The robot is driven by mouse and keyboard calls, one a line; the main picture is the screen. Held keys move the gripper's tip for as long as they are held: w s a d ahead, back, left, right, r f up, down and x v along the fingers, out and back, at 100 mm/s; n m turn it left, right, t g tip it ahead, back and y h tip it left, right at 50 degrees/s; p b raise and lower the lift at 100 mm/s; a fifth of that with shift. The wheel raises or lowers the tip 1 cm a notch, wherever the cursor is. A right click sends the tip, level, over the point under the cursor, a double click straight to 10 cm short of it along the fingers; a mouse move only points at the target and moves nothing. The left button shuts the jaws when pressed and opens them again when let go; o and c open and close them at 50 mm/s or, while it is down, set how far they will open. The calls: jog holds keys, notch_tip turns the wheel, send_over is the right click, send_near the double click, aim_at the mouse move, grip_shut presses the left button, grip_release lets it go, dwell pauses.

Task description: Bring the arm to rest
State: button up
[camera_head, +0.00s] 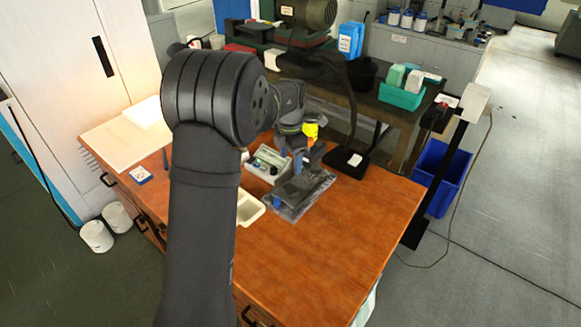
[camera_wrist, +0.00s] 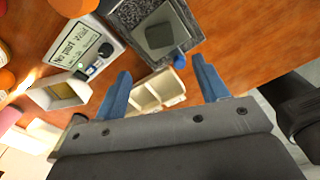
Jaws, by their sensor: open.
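My gripper (camera_wrist: 163,76) shows in the wrist view with its two blue fingers spread apart and nothing between them. Beyond the fingers, a cream compartment tray (camera_wrist: 158,92) lies on the orange-brown workbench (camera_wrist: 240,45). In the head view my gripper (camera_head: 291,160) is small, partly hidden by the arm, and above the bench near a pale instrument box (camera_head: 268,163). The cream tray shows at the left of the gripper (camera_head: 249,208), partly covered by my arm.
The instrument's display (camera_wrist: 75,50) reads roughly "No part Wait". A grey-edged tray (camera_wrist: 188,24) holds a dark square block (camera_wrist: 159,36). A black stand (camera_head: 348,160) is behind. The bench's right front is clear (camera_head: 350,235). A blue bin (camera_head: 440,180) stands beyond the bench.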

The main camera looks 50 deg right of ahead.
aim_at(290, 188)
jog(key=shift+r, duration=0.2)
jog(key=shift+f, duration=0.1)
notch_tip(290, 188, down, 13)
jog(key=shift+r, duration=2.25)
jog(key=shift+f, duration=0.1)
